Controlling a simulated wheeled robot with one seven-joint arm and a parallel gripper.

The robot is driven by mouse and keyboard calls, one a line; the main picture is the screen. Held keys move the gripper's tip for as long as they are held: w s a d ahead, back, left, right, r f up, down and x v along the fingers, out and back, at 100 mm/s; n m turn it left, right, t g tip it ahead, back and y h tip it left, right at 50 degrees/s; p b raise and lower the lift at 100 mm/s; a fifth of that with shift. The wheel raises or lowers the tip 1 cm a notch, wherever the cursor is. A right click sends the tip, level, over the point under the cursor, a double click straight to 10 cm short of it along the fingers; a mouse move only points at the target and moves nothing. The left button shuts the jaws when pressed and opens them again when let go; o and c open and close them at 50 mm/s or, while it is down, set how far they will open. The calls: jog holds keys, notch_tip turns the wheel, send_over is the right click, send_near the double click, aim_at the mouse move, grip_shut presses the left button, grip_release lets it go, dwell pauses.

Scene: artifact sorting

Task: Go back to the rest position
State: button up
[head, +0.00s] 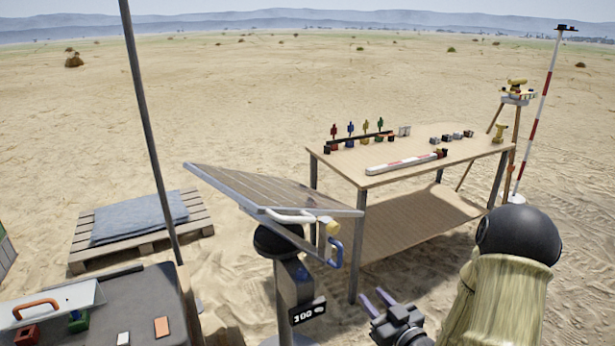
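My gripper (377,300) shows at the bottom of the head view, right of centre. Its two purple-tipped fingers stand apart with sandy ground visible between them, and nothing is held. It is in front of the wooden table (400,180) and lower in the picture, clear of the tabletop. The gripper's base runs off the bottom edge, so the rest of the wrist is hidden.
The table carries small coloured figures (350,130), a red-and-white scale bar (400,162) and several small blocks. A tilted solar panel (270,190) stands left of my gripper. A grey case (95,300) is at lower left, a pallet (140,245) behind it. Open sand lies beyond.

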jog(key=s+a+r+m+g+h, duration=0.1)
jog(key=s+a+m+g+h, duration=0.15)
jog(key=s+g, duration=0.5)
jog(key=s+a+r+m+g+h, duration=0.1)
jog(key=s+a+m+g+h, duration=0.1)
jog(key=s+g+h, duration=0.5)
notch_tip(320, 180, up, 17)
jog(key=s+y+p, duration=0.1)
jog(key=y+p, duration=0.2)
jog(key=p, duration=1.4)
jog(key=shift+s+a+t+p, duration=0.15)
jog(key=shift+t+p, duration=0.2)
jog(key=shift+f+y, duration=0.1)
jog(key=shift+y, duration=0.15)
